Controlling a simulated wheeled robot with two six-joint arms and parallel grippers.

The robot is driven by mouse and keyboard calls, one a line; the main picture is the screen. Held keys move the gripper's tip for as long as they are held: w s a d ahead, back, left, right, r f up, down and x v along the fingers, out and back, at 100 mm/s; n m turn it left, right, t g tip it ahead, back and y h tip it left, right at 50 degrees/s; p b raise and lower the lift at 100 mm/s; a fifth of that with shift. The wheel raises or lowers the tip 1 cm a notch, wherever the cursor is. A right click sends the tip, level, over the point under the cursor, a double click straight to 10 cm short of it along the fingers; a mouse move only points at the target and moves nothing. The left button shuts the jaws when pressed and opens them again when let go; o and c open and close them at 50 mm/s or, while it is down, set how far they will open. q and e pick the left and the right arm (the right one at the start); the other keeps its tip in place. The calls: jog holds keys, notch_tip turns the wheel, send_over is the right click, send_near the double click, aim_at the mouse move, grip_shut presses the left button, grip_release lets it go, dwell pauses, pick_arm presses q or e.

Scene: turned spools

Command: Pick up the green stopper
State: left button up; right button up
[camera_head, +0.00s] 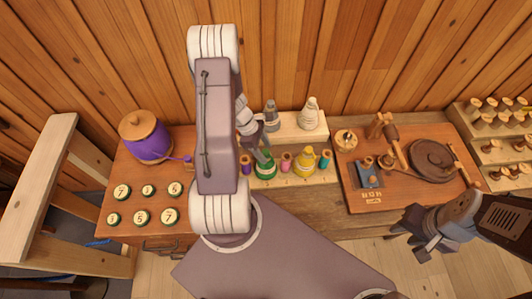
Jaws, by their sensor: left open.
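A green, wide-bottomed piece (265,172), which looks like the green stopper, stands in the row on the pale wooden stand. My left gripper (262,147) is just above it, pointing down, with its jaws open. The fingertips overlap the top of the green piece in the camera_head view, so I cannot tell whether they touch it. My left arm crosses the middle of the view and hides part of the table and stand. My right gripper (412,238) hangs at the lower right, away from the stand; its finger gap is unclear.
Purple (246,168), pink (286,163), yellow (304,163) and teal (325,159) pieces stand beside the green one. Grey (271,116) and white (309,115) bottles stand behind. A purple pot (149,142) and numbered discs (141,217) are left; a tool board (400,190) is right.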

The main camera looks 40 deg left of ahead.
aim_at(269, 152)
pick_arm(q)
grip_shut()
jog(key=shift+r, duration=0.1)
jog(key=shift+r, duration=0.35)
notch_tip(269, 152, up, 3)
jog(key=shift+w+f, duration=0.1)
jog(key=shift+f, duration=0.05)
jog(key=w+d+r, duration=0.2)
jog(key=d+r, duration=0.5)
jog(key=d, duration=0.4)
jog(key=shift+d+r+b, duration=0.25)
jog(key=shift+b, duration=0.15)
